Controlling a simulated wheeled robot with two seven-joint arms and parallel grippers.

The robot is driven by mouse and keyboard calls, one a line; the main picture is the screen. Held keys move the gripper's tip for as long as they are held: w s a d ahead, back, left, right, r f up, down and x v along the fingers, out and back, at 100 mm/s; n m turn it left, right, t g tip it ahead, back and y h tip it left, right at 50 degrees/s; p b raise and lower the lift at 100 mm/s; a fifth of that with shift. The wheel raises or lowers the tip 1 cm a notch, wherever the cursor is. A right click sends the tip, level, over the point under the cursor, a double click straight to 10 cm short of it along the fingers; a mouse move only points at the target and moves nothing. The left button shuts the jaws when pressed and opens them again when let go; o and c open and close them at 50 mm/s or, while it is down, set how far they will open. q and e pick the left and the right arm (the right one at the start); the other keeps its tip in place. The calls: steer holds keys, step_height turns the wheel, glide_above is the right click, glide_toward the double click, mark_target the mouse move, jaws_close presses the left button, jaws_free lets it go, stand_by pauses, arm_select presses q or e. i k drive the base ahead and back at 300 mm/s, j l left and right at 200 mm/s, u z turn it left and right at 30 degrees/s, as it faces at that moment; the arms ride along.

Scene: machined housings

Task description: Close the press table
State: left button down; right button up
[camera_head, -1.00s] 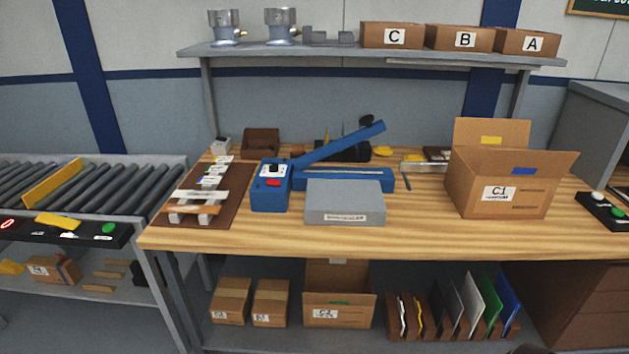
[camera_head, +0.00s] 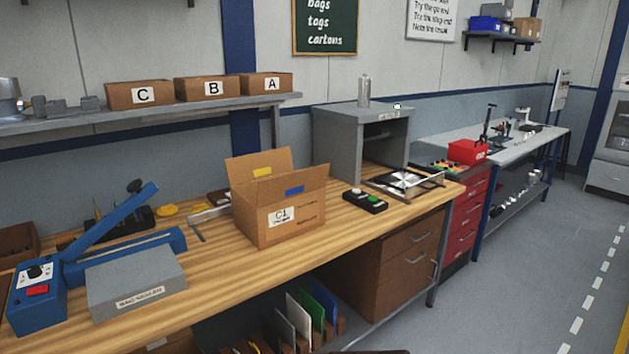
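A grey box-shaped machine (camera_head: 338,146) with a dark open front stands at the right end of the wooden bench. A flat metal sliding table (camera_head: 405,182), with a shiny plate on it, extends out of its front over the bench; I take it for the press table, and it stands pulled out. Neither of my grippers is in view.
An open carton labelled C1 (camera_head: 278,218) stands left of the button box. A blue bag sealer (camera_head: 36,296) with a raised arm is at the left. Brown drawers (camera_head: 405,265) are under the bench. A red toolbox (camera_head: 468,151) is beyond the machine. The floor at right is clear.

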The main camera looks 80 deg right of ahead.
mark_target(406, 183)
steer(key=z, duration=3.15)
steer(key=i+l+z, duration=0.3)
steer(key=i+z, duration=0.25)
steer(key=i, duration=0.25)
